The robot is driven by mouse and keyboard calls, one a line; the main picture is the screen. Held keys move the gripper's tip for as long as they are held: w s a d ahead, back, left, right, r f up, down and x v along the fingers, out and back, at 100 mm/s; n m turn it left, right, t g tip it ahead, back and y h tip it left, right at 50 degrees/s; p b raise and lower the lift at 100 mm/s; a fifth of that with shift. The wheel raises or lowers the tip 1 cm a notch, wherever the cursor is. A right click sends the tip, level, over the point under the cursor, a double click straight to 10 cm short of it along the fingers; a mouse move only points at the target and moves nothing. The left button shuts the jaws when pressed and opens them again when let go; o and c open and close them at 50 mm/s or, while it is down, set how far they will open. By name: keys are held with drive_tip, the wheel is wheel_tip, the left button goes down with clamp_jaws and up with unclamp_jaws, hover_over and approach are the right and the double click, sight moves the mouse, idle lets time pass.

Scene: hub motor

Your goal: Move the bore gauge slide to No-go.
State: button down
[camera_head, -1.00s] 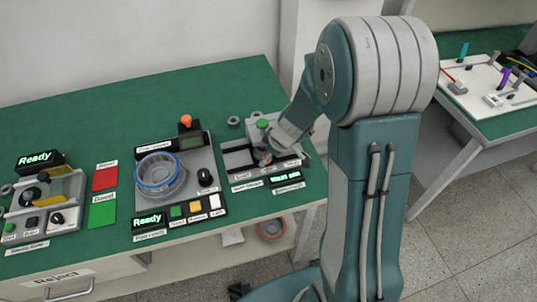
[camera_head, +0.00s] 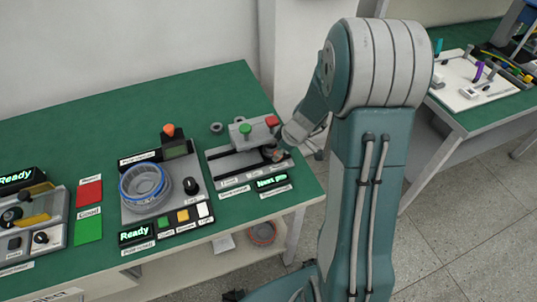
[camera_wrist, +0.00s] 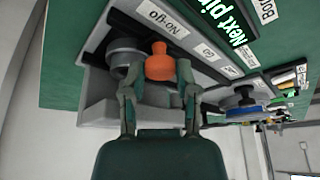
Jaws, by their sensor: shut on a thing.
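The bore gauge (camera_head: 216,170) is a grey fixture on the green bench, with a dark channel and labels along its front. In the wrist view, its slide has an orange knob (camera_wrist: 160,66), which sits between my two fingers beside the No-go label (camera_wrist: 163,18). The Go label (camera_wrist: 208,52) is farther right. My gripper (camera_wrist: 160,88) is shut on the knob. The display (camera_head: 272,181) reads "Next pin".
A grey ring (camera_head: 216,128) lies behind the gauge. To the left stand a station with a blue-rimmed bowl (camera_head: 143,182) and red and green mats (camera_head: 89,192).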

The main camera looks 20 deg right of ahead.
drive_tip(key=shift+d, duration=0.1)
drive_tip(key=shift+c, duration=2)
unclamp_jaws()
drive_tip(key=shift+d, duration=0.35)
drive_tip(key=shift+r, duration=0.3)
drive_tip(key=v, duration=1.1)
drive_tip(key=shift+r, duration=0.1)
